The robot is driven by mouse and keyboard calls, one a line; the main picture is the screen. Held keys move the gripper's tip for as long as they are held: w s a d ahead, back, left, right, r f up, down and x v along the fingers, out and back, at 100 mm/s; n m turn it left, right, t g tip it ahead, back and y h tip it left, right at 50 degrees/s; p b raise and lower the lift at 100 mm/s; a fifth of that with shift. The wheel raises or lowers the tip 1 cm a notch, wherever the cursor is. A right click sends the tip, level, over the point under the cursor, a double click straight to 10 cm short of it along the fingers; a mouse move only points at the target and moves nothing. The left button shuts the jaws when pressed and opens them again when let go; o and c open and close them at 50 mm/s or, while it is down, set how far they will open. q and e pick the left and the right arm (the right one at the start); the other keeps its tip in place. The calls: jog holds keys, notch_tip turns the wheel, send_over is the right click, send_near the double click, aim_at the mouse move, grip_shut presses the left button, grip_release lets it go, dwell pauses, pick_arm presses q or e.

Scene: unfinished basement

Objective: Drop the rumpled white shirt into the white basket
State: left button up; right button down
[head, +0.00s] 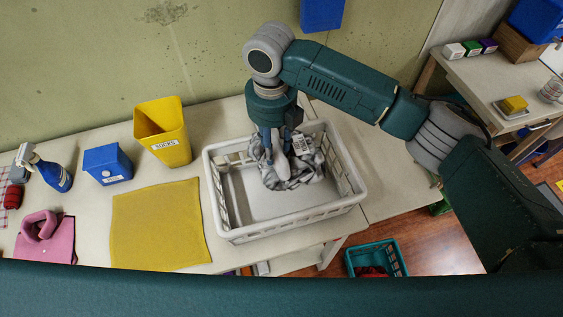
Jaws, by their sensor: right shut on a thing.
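The white basket (285,232) stands on the light table, with a label on its far right side. My right gripper (279,158) points down over the basket. It is shut on the rumpled white shirt (293,178), which looks pale grey with folds. The shirt hangs at the basket's right half, within its rim as seen from above. I cannot tell whether the shirt touches the basket floor. The fingertips are partly hidden in the cloth. My left gripper is not in view.
A yellow bin (163,133) labelled SOCKS, a blue box (107,165), a spray bottle (48,169), a yellow cloth (160,225) and pink folded clothing (45,238) lie left of the basket. A teal crate (393,258) stands on the floor at lower right.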

jog(key=shift+w+a+n, duration=0.1)
jog(key=shift+w+n, duration=0.1)
jog(key=shift+n, duration=0.2)
jog(key=shift+f, duration=0.15)
jog(key=shift+s+f+b, duration=0.2)
jog(key=shift+f+b, duration=0.35)
jog(key=shift+b, duration=0.15)
notch_tip(320, 180, down, 5)
jog(key=b, duration=0.4)
jog(key=shift+w+r, duration=0.1)
jog(key=shift+r, duration=0.1)
jog(key=shift+r, duration=0.1)
jog(key=c, duration=1)
grip_release()
